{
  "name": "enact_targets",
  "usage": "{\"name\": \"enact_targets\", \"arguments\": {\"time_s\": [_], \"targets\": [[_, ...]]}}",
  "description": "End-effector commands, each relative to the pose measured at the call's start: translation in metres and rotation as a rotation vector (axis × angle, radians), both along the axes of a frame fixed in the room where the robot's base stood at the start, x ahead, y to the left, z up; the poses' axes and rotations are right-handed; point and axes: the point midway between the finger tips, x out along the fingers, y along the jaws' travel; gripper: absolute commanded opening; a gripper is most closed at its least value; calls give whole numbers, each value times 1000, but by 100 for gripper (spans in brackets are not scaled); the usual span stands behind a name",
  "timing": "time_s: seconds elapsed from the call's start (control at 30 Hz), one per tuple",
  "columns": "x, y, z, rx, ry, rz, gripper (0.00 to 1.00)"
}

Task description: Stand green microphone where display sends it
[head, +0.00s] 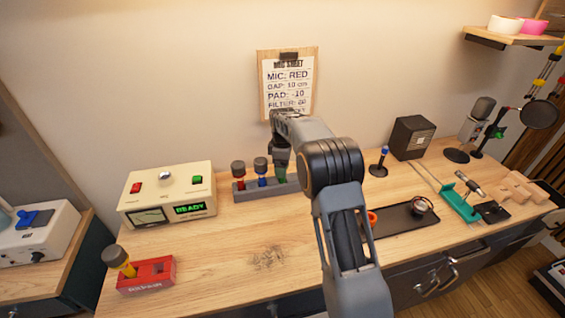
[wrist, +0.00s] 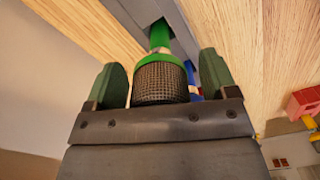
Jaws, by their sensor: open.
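The green microphone (wrist: 160,82), with a dark mesh head and green collar, stands in the grey rack (head: 240,196). My gripper (wrist: 163,62) is open, with one finger on each side of the mesh head; I cannot tell whether they touch it. In the head view my gripper (head: 281,160) is over the rack's right end and hides most of the green microphone. Red (head: 238,172) and blue (head: 261,168) microphones stand to its left in the rack. The display (head: 190,209) on the cream box (head: 168,193) reads READY in green.
A red block (head: 147,276) at front left holds a tilted yellow microphone (head: 118,260). A clipboard sheet (head: 288,84) reads MIC: RED. A blue-topped stand (head: 381,162), black tray (head: 405,219) and teal holder (head: 458,202) are right. The table's front middle is clear.

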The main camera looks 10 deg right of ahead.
Motion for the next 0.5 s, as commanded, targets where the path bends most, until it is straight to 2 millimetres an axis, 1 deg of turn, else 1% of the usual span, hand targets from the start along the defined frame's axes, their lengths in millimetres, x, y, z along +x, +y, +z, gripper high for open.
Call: {"name": "enact_targets", "arguments": {"time_s": [0.07, 0.17, 0.27, 0.5], "targets": [[0, 0, 3, 0, -1, 0, 79], [1, 0, 13, 0, -4, 0, 79], [1, 0, 30, 0, -5, 0, 79], [1, 0, 81, 0, -6, 0, 79]]}}
